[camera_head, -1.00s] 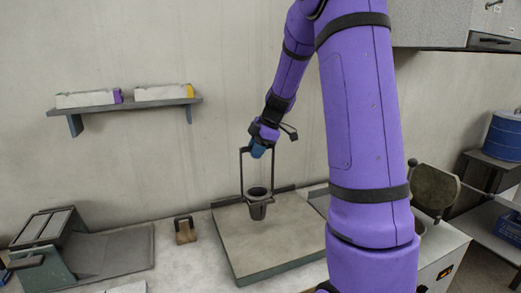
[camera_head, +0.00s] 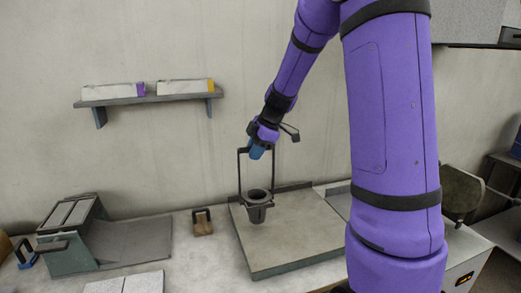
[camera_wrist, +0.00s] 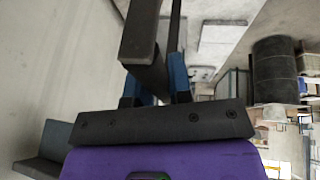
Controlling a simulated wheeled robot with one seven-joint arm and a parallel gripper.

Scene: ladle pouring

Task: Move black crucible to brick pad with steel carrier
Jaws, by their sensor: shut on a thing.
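My gripper (camera_head: 257,150), with blue fingers, is shut on the top of the dark steel carrier (camera_head: 240,175). The carrier is a tall frame with two uprights. The black crucible (camera_head: 257,214) sits upright at its lower end, in front of the left part of a grey slab; any gap below is hard to judge. In the wrist view my gripper (camera_wrist: 155,88) grips the carrier's dark bar (camera_wrist: 140,35); the crucible cannot be made out there. A pale pad of brick-like blocks (camera_head: 128,284), likely the brick pad, is cut off by the bottom edge, left of the crucible.
The grey slab (camera_head: 310,235) has a raised back edge. A wall shelf (camera_head: 150,101) hangs above left.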

